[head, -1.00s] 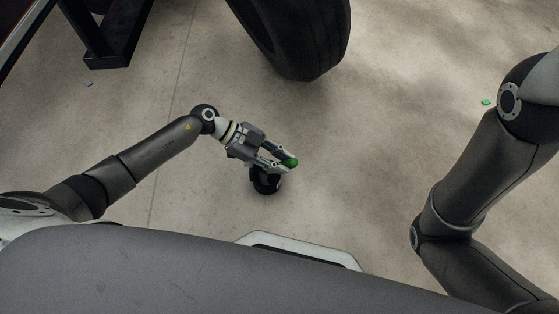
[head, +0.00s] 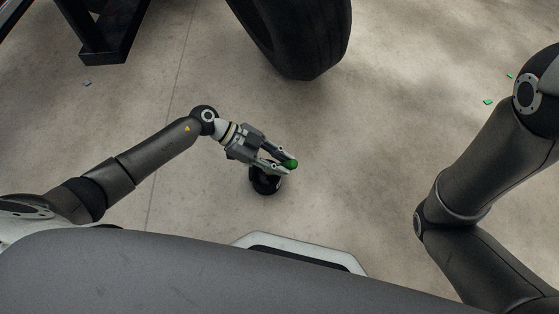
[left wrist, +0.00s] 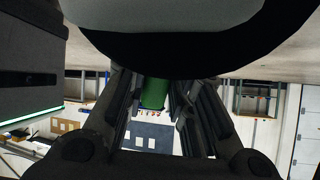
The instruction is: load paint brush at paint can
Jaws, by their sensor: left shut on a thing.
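My left gripper (head: 281,164) is shut on a green thing, probably the paint brush (head: 290,164), whose rounded green end shows between the fingertips. In the left wrist view the green piece (left wrist: 153,94) is also between the fingers; no bristles can be made out. A dark round object, probably the paint can (head: 264,184), is on the concrete floor just below the gripper in the head view. The fingers partly cover it, and I cannot tell whether the brush touches it. My right gripper is out of view; only my right arm's links show.
A large black tyre (head: 300,35) stands at the top. A black metal frame (head: 105,50) is at the upper left. Small green scraps (head: 487,101) lie on the floor at the right, and a small grey-blue scrap (head: 87,83) at the left. The floor around the dark object is clear.

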